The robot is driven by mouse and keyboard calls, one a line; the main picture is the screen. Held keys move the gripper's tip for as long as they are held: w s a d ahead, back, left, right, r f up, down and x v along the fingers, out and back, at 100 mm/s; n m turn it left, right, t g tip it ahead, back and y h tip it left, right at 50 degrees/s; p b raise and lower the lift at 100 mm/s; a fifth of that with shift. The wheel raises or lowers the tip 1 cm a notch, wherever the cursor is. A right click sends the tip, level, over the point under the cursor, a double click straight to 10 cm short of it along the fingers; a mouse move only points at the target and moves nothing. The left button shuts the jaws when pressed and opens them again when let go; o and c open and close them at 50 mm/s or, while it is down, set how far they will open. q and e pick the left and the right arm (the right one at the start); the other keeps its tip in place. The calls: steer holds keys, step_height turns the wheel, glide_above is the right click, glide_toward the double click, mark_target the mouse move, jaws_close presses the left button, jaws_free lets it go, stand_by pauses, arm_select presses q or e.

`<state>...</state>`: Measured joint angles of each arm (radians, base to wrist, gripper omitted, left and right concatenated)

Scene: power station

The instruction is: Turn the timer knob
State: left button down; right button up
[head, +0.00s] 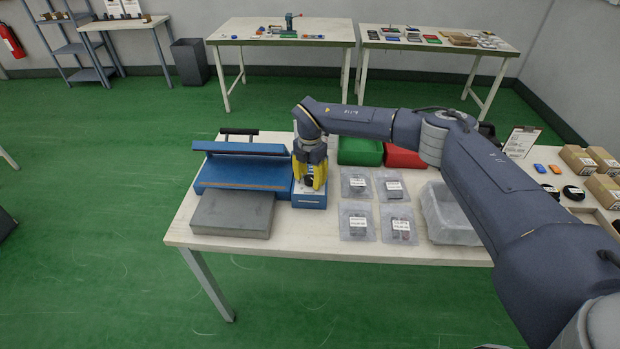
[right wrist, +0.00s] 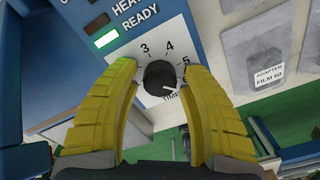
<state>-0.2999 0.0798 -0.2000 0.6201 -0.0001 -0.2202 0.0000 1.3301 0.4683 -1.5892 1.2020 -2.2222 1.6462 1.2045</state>
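The timer knob (right wrist: 160,75) is a round black dial with a pale pointer mark. It sits on the blue sealer's (head: 240,172) control panel, among printed numbers such as 3, 4 and 5. The pointer is toward the lower right of the knob in the right wrist view. My right gripper (right wrist: 160,70) points down over the panel, its yellow fingers on either side of the knob with visible gaps. It is open. In the head view the right gripper (head: 310,182) covers most of the panel. My left gripper is not in view.
A READY light (right wrist: 106,39) glows pale green. A grey block (head: 232,213) stands in front of the sealer. Bagged parts (head: 355,222), a clear bin (head: 447,215), green (head: 360,151) and red (head: 403,157) bins are to the right on the table.

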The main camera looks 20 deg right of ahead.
jaws_close()
